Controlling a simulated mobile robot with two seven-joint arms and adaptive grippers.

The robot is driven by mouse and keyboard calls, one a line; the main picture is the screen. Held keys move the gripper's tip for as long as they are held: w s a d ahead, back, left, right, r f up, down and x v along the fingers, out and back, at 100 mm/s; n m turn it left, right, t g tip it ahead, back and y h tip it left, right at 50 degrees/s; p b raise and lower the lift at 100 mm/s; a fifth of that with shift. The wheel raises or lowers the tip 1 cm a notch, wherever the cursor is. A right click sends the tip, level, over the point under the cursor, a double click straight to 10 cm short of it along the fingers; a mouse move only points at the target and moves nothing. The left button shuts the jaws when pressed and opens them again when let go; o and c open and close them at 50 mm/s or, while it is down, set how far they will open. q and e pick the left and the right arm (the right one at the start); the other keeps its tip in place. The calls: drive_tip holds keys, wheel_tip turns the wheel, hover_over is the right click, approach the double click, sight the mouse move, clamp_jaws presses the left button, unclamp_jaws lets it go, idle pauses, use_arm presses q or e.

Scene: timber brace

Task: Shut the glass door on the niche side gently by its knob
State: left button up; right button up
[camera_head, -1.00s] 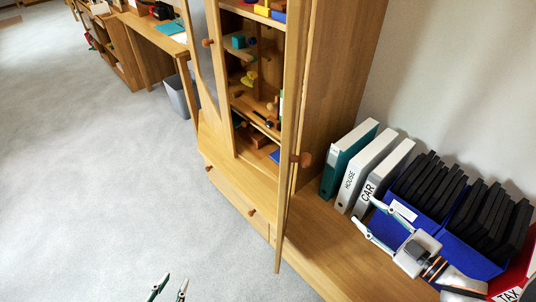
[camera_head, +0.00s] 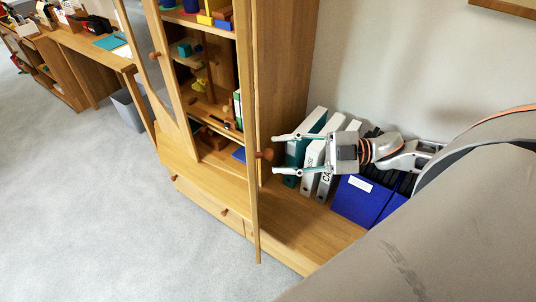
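The wooden cabinet has two glass doors standing open. The niche-side door (camera_head: 250,110) shows nearly edge-on, swung out towards me. Its round brown knob (camera_head: 265,154) faces right, towards the niche. My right gripper (camera_head: 273,154) is open, its two fingers pointing left with one above and one below the knob. Whether the fingers touch the knob cannot be told. The other glass door (camera_head: 150,65) is open at the left, with its own knob (camera_head: 155,55). My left gripper is not in view.
Upright binders (camera_head: 312,140) and a blue file box (camera_head: 358,198) stand in the niche, behind and below my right gripper. My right arm covers the lower right. Drawers (camera_head: 200,195) are under the cabinet. The grey carpet (camera_head: 80,210) at the left is clear.

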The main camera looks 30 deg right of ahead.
sight(269, 155)
drive_tip(key=shift+x, duration=1.7)
drive_tip(key=shift+c, duration=0.5)
clamp_jaws()
